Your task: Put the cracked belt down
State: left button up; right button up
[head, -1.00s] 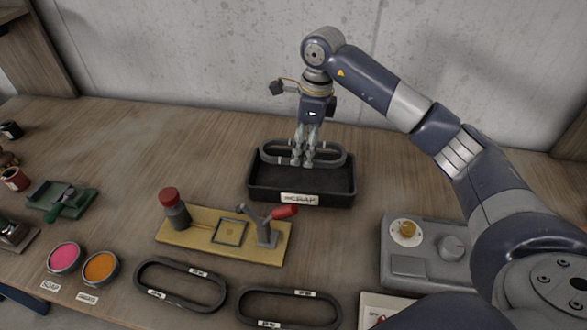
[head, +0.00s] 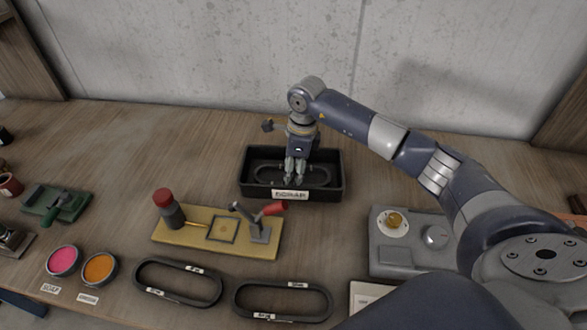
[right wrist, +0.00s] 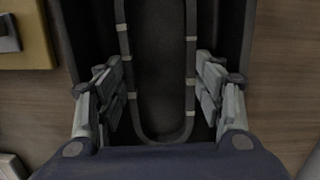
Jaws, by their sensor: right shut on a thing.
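The scrap tray (head: 255,189) is a black open box with a "SCRAP" label on its front, at the middle back of the table. A dark looped belt (head: 326,177) with pale marks lies low inside its walls; no crack is clear. My right gripper (head: 294,180) reaches down into the tray, shut on this belt. In the right wrist view the fingers (right wrist: 160,95) are on the belt's two long sides, and the belt (right wrist: 191,55) runs lengthwise between them. I cannot tell whether the belt touches the tray floor. My left gripper is not in view.
Two more looped belts (head: 180,299) (head: 283,318) lie at the front. A yellow board (head: 190,239) with a red-topped bottle and a red-handled clamp stands before the tray. A grey box with knobs (head: 400,258) is at right. Pink and orange pots (head: 99,269) are at left.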

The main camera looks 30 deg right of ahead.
jog(key=shift+f, duration=0.2)
jog(key=o, duration=0.8)
jog(key=shift+r, duration=0.4)
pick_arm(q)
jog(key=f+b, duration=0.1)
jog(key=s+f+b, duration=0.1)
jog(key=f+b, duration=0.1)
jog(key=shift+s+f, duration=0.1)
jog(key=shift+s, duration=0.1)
pick_arm(e)
jog(key=r, duration=0.7)
jog(key=d+r, duration=0.1)
jog(key=r, duration=0.3)
jog(key=shift+s+d+r, duration=0.1)
jog(key=shift+s+r, duration=0.2)
jog(key=shift+s, duration=0.1)
